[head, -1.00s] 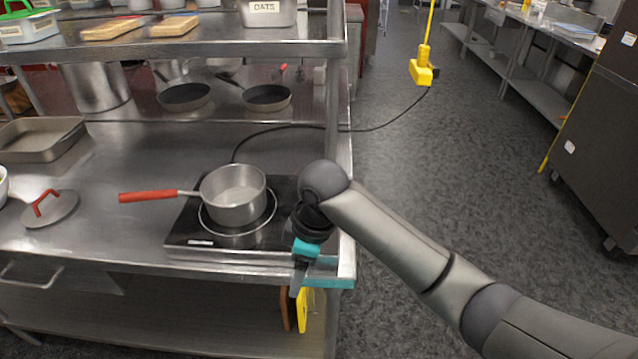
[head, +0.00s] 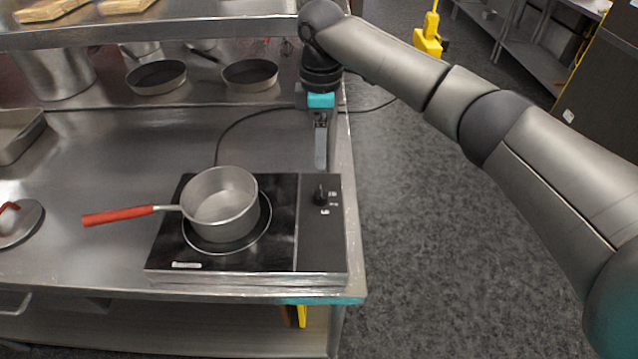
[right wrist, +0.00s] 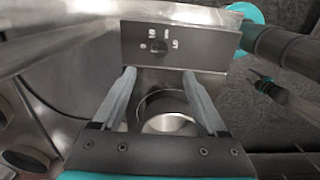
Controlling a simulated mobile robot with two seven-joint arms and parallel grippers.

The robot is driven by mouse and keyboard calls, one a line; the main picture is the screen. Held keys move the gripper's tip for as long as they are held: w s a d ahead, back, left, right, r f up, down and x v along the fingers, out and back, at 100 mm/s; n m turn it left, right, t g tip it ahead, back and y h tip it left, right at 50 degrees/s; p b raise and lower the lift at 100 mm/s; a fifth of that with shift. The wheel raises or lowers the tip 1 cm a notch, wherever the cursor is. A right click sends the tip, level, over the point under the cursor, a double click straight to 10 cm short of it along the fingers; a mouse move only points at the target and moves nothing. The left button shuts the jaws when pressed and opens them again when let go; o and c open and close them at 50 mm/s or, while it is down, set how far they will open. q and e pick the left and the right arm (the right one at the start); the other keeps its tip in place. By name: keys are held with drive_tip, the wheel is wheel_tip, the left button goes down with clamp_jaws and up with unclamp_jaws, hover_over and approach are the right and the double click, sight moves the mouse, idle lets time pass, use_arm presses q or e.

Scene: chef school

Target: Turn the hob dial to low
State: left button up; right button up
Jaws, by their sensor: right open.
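The portable hob (head: 272,258) sits on the steel counter, with a black glass top and a dark control strip on its right. The small black dial (head: 320,195) stands on that strip with white marks beside it; it also shows in the right wrist view (right wrist: 158,46). My right gripper (head: 321,160) hangs above and just behind the dial in the head view, apart from it. In the right wrist view its two fingers (right wrist: 160,80) are spread and empty, with the dial beyond the tips. The dial's exact pointing is too small to read. My left gripper is out of sight.
A steel saucepan (head: 221,205) with a red handle stands on the hob's ring, left of the dial. A lid (head: 22,225) lies at far left. Two pans (head: 249,75) sit behind under the steel shelf (head: 200,31). A black cable runs behind the hob.

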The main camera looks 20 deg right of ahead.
hover_over(320, 191)
wheel_tip(320, 191, down, 6)
drive_tip(key=shift+d+f, duration=0.1)
wheel_tip(320, 191, down, 5)
drive_tip(key=shift+f+b, duration=0.15)
drive_tip(key=shift+b, duration=0.25)
drive_tip(key=shift+f, duration=0.5)
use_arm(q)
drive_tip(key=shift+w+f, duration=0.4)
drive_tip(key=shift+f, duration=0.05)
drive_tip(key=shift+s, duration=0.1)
use_arm(e)
drive_tip(key=c, duration=0.4)
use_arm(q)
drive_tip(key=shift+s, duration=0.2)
use_arm(e)
clamp_jaws()
